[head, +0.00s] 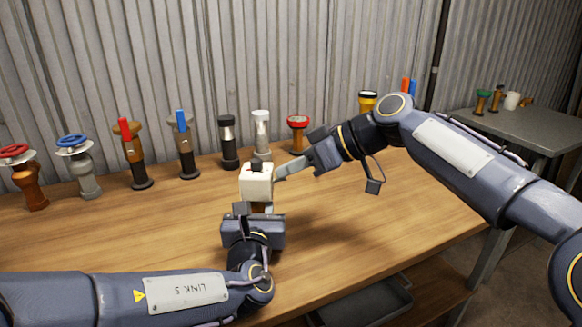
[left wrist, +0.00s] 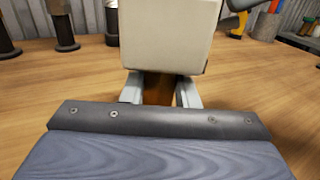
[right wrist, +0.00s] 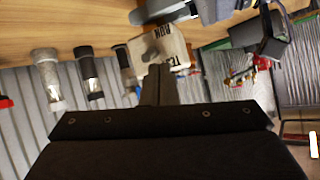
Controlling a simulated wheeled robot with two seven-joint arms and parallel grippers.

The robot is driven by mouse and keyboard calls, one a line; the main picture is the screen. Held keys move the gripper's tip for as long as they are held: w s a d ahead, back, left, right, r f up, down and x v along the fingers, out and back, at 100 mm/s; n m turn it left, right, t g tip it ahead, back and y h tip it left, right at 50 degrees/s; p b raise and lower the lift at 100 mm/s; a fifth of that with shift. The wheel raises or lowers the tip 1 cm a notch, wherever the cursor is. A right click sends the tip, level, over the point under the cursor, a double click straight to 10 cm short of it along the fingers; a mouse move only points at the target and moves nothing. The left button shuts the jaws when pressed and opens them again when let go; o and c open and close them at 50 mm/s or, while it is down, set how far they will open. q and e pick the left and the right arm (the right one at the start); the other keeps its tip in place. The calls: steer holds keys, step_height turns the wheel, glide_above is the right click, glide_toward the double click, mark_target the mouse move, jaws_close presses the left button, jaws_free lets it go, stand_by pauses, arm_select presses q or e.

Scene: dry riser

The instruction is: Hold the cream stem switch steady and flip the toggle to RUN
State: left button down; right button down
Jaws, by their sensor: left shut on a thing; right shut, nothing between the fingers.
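The cream stem switch (head: 257,184) stands upright at the middle of the table, a cream box on a brown stem (left wrist: 158,88). My left gripper (head: 260,209) is below the box, its fingers shut around the stem. My right gripper (head: 279,174) is shut and empty, its fingertips at the right side of the box near its top. In the right wrist view the box top (right wrist: 172,46) shows RUN and a partly hidden label starting TE. My right fingers (right wrist: 158,82) cover part of this face. Which way the toggle points, and whether my fingers touch it, I cannot tell.
Along the back stand several valves and fittings, including a red-topped one (head: 298,132), a black one (head: 228,142) and a blue-handled one (head: 185,145). A corrugated wall is behind them. A grey tray (head: 365,302) is below the front edge.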

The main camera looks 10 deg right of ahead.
steer(key=shift+s+d+f, duration=0.1)
steer(key=shift+d+f, duration=0.2)
steer(key=shift+f, duration=0.05)
stand_by(0.5)
steer(key=shift+s+d+f, duration=0.1)
steer(key=shift+d+f, duration=0.05)
steer(key=shift+f, duration=0.1)
steer(key=shift+f+y, duration=0.2)
steer(key=shift+y, duration=0.1)
steer(key=shift+r, duration=0.8)
